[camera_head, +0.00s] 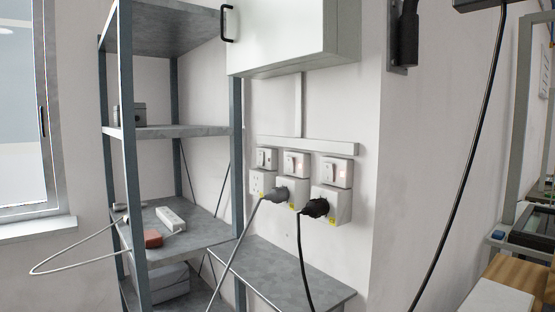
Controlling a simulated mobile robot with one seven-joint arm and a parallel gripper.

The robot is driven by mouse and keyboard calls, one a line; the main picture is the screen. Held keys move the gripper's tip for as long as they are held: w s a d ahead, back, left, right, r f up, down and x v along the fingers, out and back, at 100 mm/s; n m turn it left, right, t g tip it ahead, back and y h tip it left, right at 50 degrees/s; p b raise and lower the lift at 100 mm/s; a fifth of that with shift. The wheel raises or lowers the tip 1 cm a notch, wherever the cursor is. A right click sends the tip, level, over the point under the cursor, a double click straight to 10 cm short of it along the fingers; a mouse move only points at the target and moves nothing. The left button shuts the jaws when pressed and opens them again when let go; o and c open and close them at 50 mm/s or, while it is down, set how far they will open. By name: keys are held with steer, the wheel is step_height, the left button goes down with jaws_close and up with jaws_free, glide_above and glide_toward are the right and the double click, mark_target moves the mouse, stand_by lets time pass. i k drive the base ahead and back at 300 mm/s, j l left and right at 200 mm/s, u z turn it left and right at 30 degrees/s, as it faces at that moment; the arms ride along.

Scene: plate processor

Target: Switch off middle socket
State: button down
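Three white wall sockets hang in a row below a white trunking strip, each with a switch above it. The middle socket (292,193) has a grey plug (279,194) in it, with a grey cable running down. Its switch (295,163) shows a small reddish light. The right socket (340,208) holds a black plug (315,208), and its switch (336,171) also shows a reddish light. The left socket (262,183) is empty, and its switch (266,158) shows no light. My gripper is not in view.
A grey metal shelf rack (180,132) stands left of the sockets, with a white power strip (171,219) and a reddish block (153,239) on it. A white cabinet (285,35) hangs above. A grey ledge (285,275) lies below. A black cable (467,150) hangs at right.

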mark_target(290, 168)
steer(key=i+l, duration=0.1)
steer(key=i, duration=0.35)
steer(key=i+l+u, duration=0.1)
steer(key=i, duration=0.35)
